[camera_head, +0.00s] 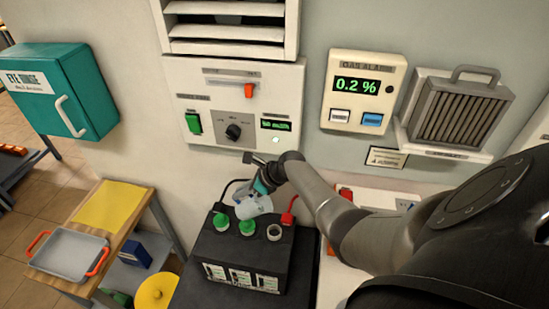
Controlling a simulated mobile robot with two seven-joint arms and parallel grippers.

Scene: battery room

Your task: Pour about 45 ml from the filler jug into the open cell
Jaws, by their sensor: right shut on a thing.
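A dark battery (240,253) stands on a dark surface against the wall, with labels on its front. Green caps sit on its left and middle cells. The open cell (274,232) is the pale ring at the right of its top. My right gripper (262,188) is shut on the filler jug (254,207), a pale, see-through vessel above the back of the battery. The jug looks tilted, and the gripper partly hides it. It is left of the open cell in the picture. I cannot make out any stream or the liquid level. My left gripper is not in view.
A red terminal clamp (288,218) is close to the open cell. A wooden bench at left holds a grey tray (70,251) with orange handles and a yellow cloth (113,205). The gas alarm (364,91) reads 0.2 %. A teal eye-wash box (62,90) hangs left.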

